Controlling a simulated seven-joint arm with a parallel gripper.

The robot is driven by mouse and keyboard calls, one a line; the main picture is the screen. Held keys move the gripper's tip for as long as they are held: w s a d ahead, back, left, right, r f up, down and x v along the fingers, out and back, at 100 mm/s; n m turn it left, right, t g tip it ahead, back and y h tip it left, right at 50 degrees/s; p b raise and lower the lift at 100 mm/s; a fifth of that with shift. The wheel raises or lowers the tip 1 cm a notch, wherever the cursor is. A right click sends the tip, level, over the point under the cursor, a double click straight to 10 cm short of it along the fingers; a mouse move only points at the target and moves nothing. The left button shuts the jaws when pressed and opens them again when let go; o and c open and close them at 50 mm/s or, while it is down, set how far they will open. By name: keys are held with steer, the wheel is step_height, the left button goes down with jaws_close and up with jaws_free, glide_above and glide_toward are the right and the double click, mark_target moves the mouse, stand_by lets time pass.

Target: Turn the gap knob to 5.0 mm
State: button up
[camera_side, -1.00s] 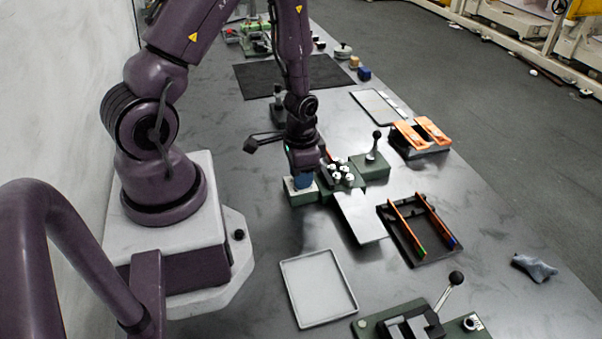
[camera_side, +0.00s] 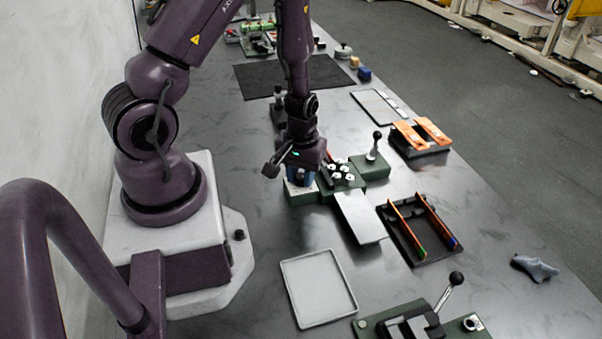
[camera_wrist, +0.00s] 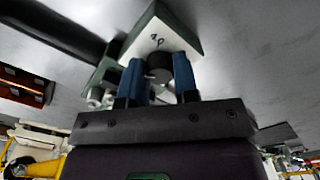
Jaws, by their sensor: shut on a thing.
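The gap knob (camera_wrist: 160,66) is a dark round knob on the pale dial face (camera_wrist: 172,36) of a green box, seen in the wrist view. My gripper (camera_wrist: 158,72) has its two blue fingers on either side of the knob and is shut on it. In the side view my gripper (camera_side: 302,178) points down at the box with the pale top (camera_side: 296,192), and the knob is hidden there. A few dark marks show on the dial face, but the set value is too small to read.
Beside the box are white rollers (camera_side: 341,171), a green block with a black-balled lever (camera_side: 372,160) and a pale sloping plate (camera_side: 360,218). A black tray with orange-edged rails (camera_side: 408,250) lies to the right. An empty grey tray (camera_side: 318,288) lies in front.

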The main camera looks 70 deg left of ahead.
mark_target(301, 175)
steer(key=shift+n, duration=1.1)
steer(key=o, duration=0.9)
steer(key=shift+r, duration=0.15)
step_height(301, 175, up, 13)
steer(key=shift+f, duration=0.15)
